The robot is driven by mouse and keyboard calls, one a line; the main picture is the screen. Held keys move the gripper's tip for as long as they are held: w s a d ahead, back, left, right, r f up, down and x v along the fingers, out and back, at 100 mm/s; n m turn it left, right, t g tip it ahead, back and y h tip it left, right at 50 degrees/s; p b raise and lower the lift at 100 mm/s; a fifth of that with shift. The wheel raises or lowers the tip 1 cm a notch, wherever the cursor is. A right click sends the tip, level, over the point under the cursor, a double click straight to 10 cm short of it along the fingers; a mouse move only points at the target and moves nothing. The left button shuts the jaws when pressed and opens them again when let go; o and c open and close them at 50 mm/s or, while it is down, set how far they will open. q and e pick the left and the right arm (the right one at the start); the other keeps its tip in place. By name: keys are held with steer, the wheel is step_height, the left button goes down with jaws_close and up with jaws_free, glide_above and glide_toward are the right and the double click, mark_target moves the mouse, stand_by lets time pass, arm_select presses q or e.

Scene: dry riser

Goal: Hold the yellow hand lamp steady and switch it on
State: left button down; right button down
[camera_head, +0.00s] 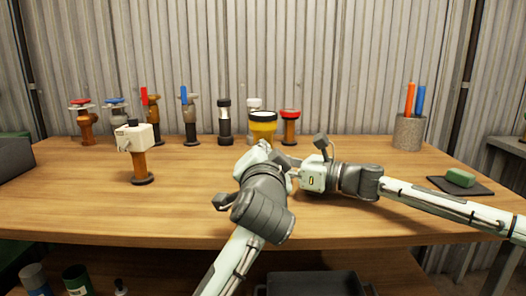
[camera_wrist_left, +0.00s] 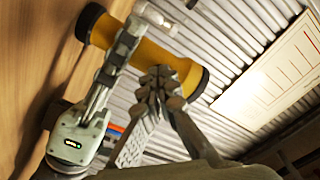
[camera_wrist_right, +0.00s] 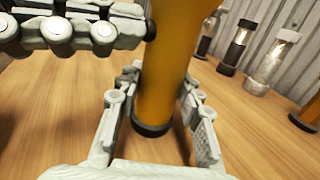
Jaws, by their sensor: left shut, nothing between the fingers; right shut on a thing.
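The yellow hand lamp (camera_head: 262,128) stands upright on the workbench, with a black collar and pale lens on top. Its lower body is hidden behind my arms in the head view. My right gripper (camera_wrist_right: 160,88) is shut around the yellow body (camera_wrist_right: 158,70), above the black base, in the right wrist view. My left gripper (camera_wrist_left: 158,80) is shut and empty, its fingertips together at the side of the lamp (camera_wrist_left: 180,69) in the left wrist view. Whether they touch it I cannot tell. No switch is clearly visible.
Behind stand a black lamp (camera_head: 224,122) and a red-topped lamp (camera_head: 290,128). Several valves stand at the back left. A white box on a post (camera_head: 134,139) stands left. A grey cup (camera_head: 408,132) and a green block (camera_head: 460,178) are right. The front left bench is clear.

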arm_select(q)
steer(key=shift+w, duration=0.2)
steer(key=s, duration=0.6)
stand_by(0.4)
arm_select(e)
steer(key=c, duration=0.9)
jaws_free()
